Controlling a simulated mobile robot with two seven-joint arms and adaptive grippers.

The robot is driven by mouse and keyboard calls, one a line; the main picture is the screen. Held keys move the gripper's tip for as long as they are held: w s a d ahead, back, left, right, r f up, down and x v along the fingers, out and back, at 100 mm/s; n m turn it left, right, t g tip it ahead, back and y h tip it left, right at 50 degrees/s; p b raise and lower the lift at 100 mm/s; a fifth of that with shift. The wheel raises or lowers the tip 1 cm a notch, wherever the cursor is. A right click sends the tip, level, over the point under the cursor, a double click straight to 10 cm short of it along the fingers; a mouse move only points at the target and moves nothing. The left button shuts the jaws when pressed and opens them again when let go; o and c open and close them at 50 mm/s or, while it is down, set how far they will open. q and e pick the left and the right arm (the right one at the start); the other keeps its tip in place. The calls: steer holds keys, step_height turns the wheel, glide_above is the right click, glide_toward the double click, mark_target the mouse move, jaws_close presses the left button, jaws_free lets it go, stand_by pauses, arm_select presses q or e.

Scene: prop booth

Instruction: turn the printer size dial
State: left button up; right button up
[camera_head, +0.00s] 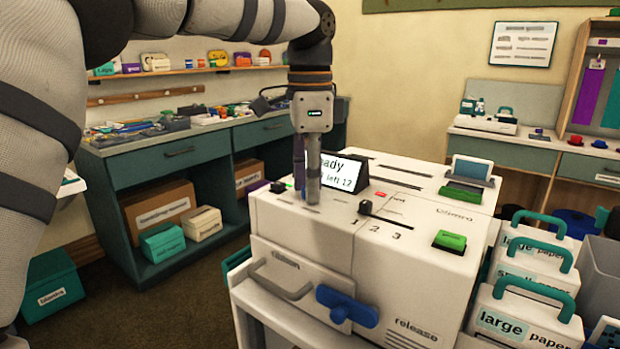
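The printer (300,237) is a white box-shaped machine in the middle, with a tilted display (342,172) on top. My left gripper (308,190) points straight down over the printer's top left part, in front of the display's left side. Its fingers are seen nearly edge-on, one partly behind the other, so their gap and any contact are unclear. I cannot make out a size dial; the fingers cover part of the top there. A black knob (366,207) sits by the marks 1, 2, 3. My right gripper is not in view.
A blue lever (347,306) and a grey handle (281,284) stick out of the printer's front. A green button (450,241) is on top at the right. Paper boxes with teal handles (538,290) stand close at the right. A teal workbench (180,163) is behind at the left.

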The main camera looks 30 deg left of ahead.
arm_select(q)
jaws_close()
steer(key=shift+n, duration=0.3)
steer(key=n, duration=0.3)
steer(key=shift+n, duration=2.6)
steer(key=o, duration=0.6)
jaws_free()
